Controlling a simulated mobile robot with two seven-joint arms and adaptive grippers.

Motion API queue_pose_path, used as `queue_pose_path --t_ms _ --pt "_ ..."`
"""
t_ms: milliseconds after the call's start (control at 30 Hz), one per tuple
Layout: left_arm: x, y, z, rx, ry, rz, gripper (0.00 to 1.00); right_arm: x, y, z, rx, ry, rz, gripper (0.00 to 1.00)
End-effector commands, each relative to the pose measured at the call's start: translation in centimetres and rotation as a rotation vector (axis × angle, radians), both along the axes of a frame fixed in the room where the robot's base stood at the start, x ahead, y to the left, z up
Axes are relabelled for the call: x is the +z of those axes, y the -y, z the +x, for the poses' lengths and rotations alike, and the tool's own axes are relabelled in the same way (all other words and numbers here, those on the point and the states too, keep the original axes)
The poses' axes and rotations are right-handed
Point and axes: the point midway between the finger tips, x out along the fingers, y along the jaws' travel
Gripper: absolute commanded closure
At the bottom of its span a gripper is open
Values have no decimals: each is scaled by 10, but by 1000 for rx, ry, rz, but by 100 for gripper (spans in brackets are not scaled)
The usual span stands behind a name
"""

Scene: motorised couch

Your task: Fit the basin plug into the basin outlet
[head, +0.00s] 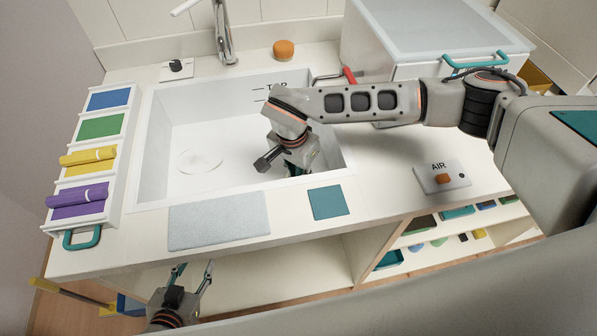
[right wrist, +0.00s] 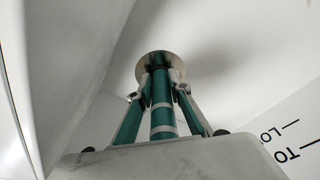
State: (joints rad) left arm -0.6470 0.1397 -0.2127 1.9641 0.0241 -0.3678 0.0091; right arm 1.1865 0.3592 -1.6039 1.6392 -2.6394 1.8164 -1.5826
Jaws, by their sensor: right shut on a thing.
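The white basin (head: 160,135) is sunk in the worktop, and a faint round outlet (head: 200,160) shows on its floor, left of centre. My right gripper (head: 300,170) is low inside the basin at its right side, apart from the outlet. In the right wrist view its teal fingers are shut on the basin plug (right wrist: 158,66), a pale metallic disc beyond the fingertips. The plug is hidden in the head view. My left gripper (head: 192,276) is open and empty in front of the worktop's front edge.
A tap (head: 223,45) stands behind the basin, with an orange round object (head: 283,49) beside it. A white box (head: 420,35) and an AIR switch panel (head: 442,177) are to the right. A grey mat (head: 218,220) lies in front.

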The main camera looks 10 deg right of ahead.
Motion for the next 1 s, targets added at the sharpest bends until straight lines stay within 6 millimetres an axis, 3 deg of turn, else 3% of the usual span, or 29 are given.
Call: queue_pose_path --t_ms 267,300,367,767,1000 --pt "-3 0 -1 0 -2 1 60 -2 0 0 0 0 0 100" --pt "-3 0 -1 0 -3 1 60 -2 0 0 0 0 0 76" --pt "-4 0 -1 0 -4 1 60 -2 0 0 0 0 0 65" --pt "-2 0 -2 0 -6 1 60 3 0 0 0 1 1 65" --pt "-4 0 -2 0 -5 0 60 38 -4 -1 3 6 0 65"
